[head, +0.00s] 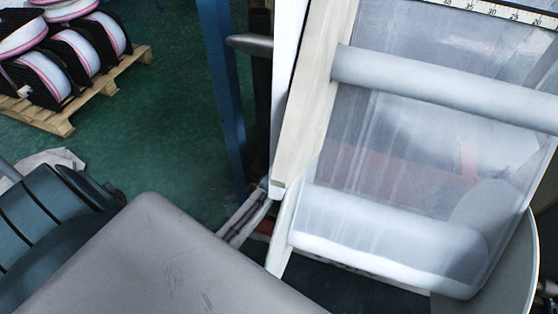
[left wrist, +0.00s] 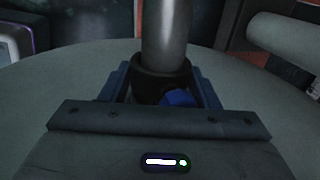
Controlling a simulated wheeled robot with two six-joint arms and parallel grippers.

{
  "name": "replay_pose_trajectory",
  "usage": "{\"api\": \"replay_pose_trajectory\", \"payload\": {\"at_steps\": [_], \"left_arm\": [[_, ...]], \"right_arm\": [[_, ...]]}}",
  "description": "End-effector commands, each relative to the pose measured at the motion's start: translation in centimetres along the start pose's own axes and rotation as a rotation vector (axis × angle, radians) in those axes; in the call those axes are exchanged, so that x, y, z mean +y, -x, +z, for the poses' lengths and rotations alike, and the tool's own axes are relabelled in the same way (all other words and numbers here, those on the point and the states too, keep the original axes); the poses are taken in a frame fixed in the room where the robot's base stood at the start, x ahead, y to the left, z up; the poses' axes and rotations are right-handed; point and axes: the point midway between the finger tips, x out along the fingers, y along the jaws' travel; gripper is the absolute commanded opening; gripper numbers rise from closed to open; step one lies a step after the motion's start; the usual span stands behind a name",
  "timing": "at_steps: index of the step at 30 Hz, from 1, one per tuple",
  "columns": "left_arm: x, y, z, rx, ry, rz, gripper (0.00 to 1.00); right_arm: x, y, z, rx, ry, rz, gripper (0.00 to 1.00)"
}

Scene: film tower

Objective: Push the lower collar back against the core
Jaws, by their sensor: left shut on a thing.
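In the left wrist view a dark ring-shaped collar (left wrist: 162,70) sits around a bare metal shaft (left wrist: 166,30). A blue knob (left wrist: 180,98) sticks out of the collar on the near side. My left gripper (left wrist: 163,80) has its blue fingers on either side of the collar and is shut on it. A wide grey disc (left wrist: 70,75) spreads behind the collar. I cannot tell whether the collar touches it. In the head view the lower roll (head: 390,235) shows under clear film, but its core and the collar cannot be made out. My right gripper is not in view.
In the head view an upper roller (head: 440,88) crosses the film above the lower roll. A pale upright (head: 318,95) and a blue post (head: 222,85) stand left of the film. A pallet (head: 110,90) with reels stands far left; green floor is clear beside it.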

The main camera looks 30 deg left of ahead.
Motion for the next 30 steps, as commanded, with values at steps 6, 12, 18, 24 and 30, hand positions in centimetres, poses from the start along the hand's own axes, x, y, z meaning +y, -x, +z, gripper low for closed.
{"api": "replay_pose_trajectory", "payload": {"at_steps": [6, 12, 18, 24, 30], "left_arm": [[-0.1, 0.0, -0.6, 0.000, 0.000, 0.000, 0.14], [-0.1, 0.0, -1.3, 0.002, 0.001, 0.000, 0.14], [0.0, 0.0, -1.5, 0.004, 0.001, 0.000, 0.14], [0.0, 0.0, -1.9, 0.008, 0.002, 0.000, 0.71], [0.1, 0.0, -2.0, 0.010, 0.003, 0.001, 0.81]], "right_arm": [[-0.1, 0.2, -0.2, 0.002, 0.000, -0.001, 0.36], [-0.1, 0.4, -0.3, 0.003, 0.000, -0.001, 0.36], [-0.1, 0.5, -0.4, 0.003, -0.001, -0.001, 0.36], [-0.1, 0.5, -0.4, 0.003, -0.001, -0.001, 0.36], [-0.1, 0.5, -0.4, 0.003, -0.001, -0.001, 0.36]]}}
